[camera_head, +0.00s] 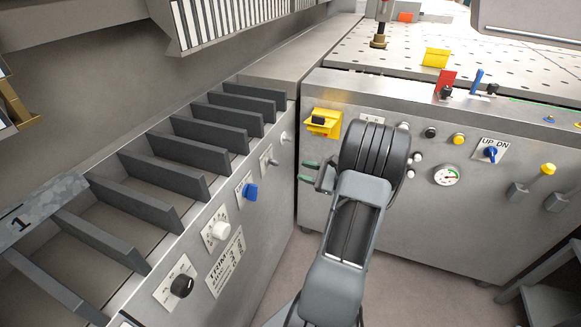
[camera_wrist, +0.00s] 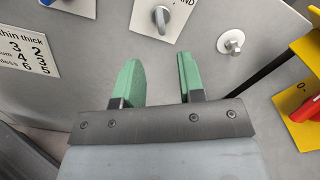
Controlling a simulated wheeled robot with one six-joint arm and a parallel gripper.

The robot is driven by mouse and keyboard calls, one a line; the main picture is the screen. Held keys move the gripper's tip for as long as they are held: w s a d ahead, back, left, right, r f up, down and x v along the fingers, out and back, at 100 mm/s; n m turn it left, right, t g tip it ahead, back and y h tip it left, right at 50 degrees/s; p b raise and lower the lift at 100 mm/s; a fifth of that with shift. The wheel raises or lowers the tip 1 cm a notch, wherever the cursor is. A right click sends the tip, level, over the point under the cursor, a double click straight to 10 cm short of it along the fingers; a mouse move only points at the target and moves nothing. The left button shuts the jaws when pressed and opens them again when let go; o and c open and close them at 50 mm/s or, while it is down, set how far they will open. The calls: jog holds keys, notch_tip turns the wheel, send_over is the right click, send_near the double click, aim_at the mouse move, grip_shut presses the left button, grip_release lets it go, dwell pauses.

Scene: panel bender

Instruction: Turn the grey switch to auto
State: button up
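The grey switch (camera_wrist: 161,17) is a small round knob with a raised grip on a white label plate at the top of the wrist view. Only the letters "ND" are readable there; the rest of the label is cut off. In the head view the switch (camera_head: 267,159) sits on the left panel, too small to read its setting. My gripper (camera_wrist: 157,82) has two green fingers apart with nothing between them. In the head view my gripper (camera_head: 307,171) is to the right of the switch, apart from it.
A silver round knob (camera_wrist: 231,41) is right of the switch. A yellow box with a red handle (camera_wrist: 306,108) is at the right. In the head view, a blue switch (camera_head: 251,191), a white knob (camera_head: 220,231) and a black knob (camera_head: 182,286) are along the same panel.

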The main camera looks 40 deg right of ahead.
jog(key=v, duration=0.3)
jog(key=shift+s+d, duration=0.1)
jog(key=shift+s, duration=0.1)
dwell(0.5)
